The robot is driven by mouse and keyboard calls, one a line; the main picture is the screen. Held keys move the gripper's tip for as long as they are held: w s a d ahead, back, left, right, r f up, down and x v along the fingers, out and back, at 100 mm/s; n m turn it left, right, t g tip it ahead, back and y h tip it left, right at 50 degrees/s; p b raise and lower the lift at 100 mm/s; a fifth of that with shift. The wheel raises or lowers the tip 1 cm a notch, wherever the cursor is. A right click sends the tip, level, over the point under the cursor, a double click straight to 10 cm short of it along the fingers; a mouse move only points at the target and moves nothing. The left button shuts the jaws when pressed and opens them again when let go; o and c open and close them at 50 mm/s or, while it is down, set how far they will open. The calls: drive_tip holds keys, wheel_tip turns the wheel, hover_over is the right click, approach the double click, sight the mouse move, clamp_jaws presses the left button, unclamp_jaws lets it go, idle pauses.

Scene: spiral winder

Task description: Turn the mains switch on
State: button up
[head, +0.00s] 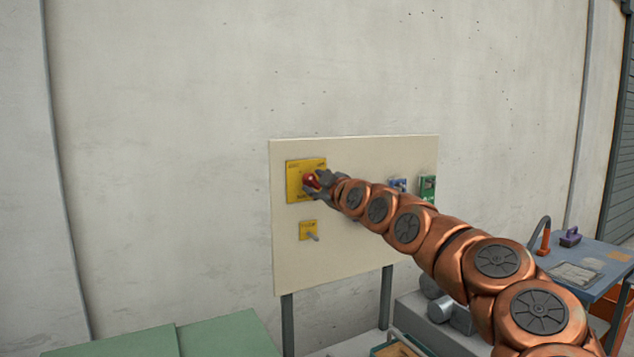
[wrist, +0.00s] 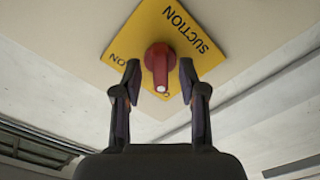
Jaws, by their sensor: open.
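A red rotary switch handle (head: 311,180) sits on a large yellow plate (head: 293,188) at the upper left of the cream panel. In the wrist view the red handle (wrist: 160,68) stands out from the yellow plate (wrist: 146,28), where the word SUCTION and an ON mark can be read. My gripper (head: 318,183) is at this handle. In the wrist view my gripper (wrist: 160,72) is open, one finger on each side of the handle, with small gaps showing. No switch marked mains can be read. The arm hides part of the panel.
The cream panel (head: 340,265) also carries a small yellow plate with a grey lever (head: 312,237), a blue control (head: 398,185) and a green control (head: 428,187). A blue-grey bench (head: 600,262) stands at right, and green surfaces (head: 130,342) lie at lower left.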

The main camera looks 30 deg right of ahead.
clamp_jaws()
idle(0.4)
drive_tip(key=shift+f+m+b, duration=0.1)
drive_tip(key=shift+m+b, duration=0.2)
drive_tip(key=shift+b, duration=0.1)
drive_tip(key=m+b, duration=0.2)
drive_tip(key=shift+f+m, duration=0.2)
drive_tip(key=shift+m, duration=0.2)
drive_tip(key=m+b, duration=0.3)
drive_tip(key=m, duration=0.2)
drive_tip(key=shift+b, duration=0.35)
drive_tip(key=m+b, duration=0.1)
drive_tip(key=m, duration=0.3)
drive_tip(key=shift+r+m, duration=0.15)
drive_tip(key=shift+m, duration=2.55)
